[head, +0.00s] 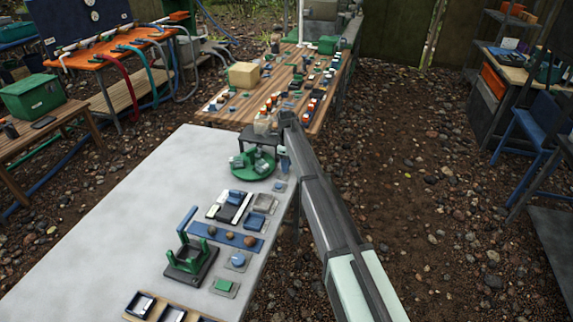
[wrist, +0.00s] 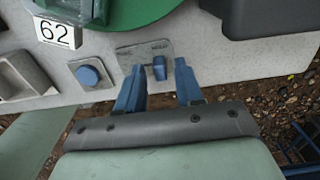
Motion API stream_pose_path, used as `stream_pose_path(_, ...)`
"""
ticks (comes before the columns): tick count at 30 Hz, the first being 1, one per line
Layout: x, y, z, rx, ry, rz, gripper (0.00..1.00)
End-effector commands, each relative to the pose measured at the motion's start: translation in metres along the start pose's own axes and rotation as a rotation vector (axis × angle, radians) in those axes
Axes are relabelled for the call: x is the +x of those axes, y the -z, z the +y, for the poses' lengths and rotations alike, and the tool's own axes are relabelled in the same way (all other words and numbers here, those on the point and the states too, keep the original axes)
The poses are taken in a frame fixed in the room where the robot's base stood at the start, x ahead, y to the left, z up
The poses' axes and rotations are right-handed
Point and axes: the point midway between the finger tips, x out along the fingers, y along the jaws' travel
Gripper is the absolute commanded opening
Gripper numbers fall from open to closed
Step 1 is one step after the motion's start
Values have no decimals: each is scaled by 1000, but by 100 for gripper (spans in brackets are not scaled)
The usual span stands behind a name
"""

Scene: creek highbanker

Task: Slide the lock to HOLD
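The lock is a small blue knob (wrist: 159,69) on a grey plate (wrist: 138,54) in the wrist view. The word HOLD seems to be marked at the plate's right; the left marking is too blurred to read. The knob stands at the right part of the plate, below HOLD. My gripper (wrist: 160,66) is open, with one blue finger on each side of the knob; I cannot tell whether either finger touches it. In the head view my gripper (head: 284,161) is above the right edge of the bench, close to a small grey plate (head: 279,187).

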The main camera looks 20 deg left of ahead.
Motion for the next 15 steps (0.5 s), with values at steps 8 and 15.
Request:
stream_pose_path(8, -19, 0, 0, 0, 1, 0, 36)
stream_pose_path(15, -39, 0, 0, 0, 0, 0, 36)
